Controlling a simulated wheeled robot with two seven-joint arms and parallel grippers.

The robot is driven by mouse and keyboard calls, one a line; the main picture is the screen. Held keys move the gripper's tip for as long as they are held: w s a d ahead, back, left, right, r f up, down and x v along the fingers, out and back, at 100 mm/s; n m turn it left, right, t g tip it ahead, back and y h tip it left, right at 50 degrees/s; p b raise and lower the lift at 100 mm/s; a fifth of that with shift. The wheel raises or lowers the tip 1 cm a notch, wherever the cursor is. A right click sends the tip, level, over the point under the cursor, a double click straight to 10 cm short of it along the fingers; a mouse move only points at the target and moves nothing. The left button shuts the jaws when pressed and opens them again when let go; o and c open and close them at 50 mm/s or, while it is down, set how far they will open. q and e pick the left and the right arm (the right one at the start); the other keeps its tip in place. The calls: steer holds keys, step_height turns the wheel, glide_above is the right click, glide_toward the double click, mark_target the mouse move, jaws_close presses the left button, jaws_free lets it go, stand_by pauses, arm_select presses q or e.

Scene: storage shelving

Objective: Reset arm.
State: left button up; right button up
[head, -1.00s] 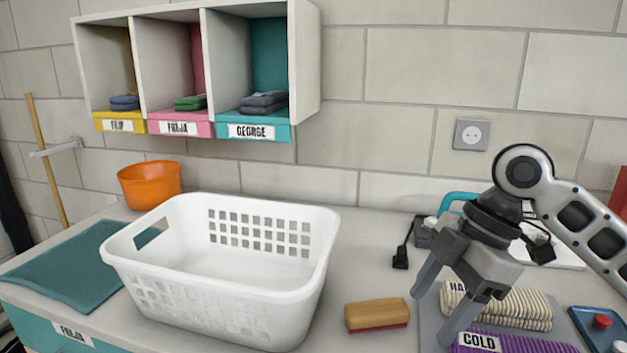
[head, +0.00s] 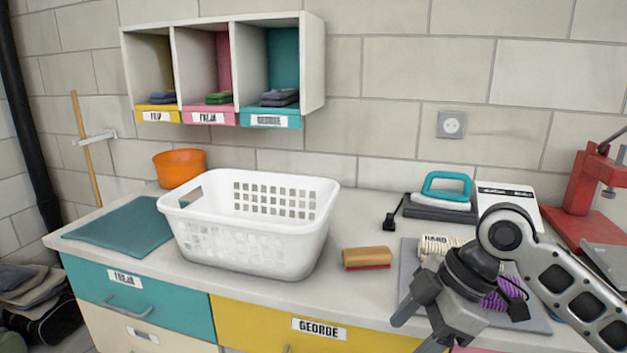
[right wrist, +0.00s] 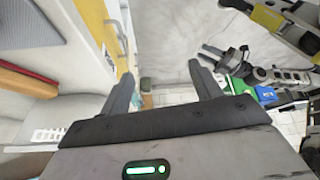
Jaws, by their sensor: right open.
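My right gripper (head: 420,325) is in front of the counter's front edge at the lower right of the head view. It is open and holds nothing. In the right wrist view its two fingers (right wrist: 165,88) stand apart, with the floor and the counter side beyond them. My arm partly hides a grey mat (head: 409,262) that carries a cream striped bundle (head: 440,245) and a purple bundle (head: 497,297).
A white basket (head: 262,250), an orange bowl (head: 180,166), a teal mat (head: 125,235) and a brush (head: 367,255) are on the counter (head: 345,300). An iron (head: 446,190) and a red press (head: 588,190) stand at the back right. Shelf cubbies (head: 315,65) hang above.

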steer(key=s+a+f+m+t+y, duration=0.1)
steer(key=a+f+m+t, duration=0.25)
steer(key=f, duration=0.35)
steer(key=s+a+f+m+t+y, duration=0.1)
steer(key=s+a+f+m+t, duration=0.2)
steer(key=f, duration=0.5)
steer(key=s+d+f+m+t+h, duration=0.3)
steer(key=s+d+f+m, duration=0.4)
steer(key=s, duration=0.3)
steer(key=shift+s+f+m+t+h, duration=0.2)
steer(key=shift+f+m+t+h, duration=0.2)
steer(key=shift+m+h, duration=0.4)
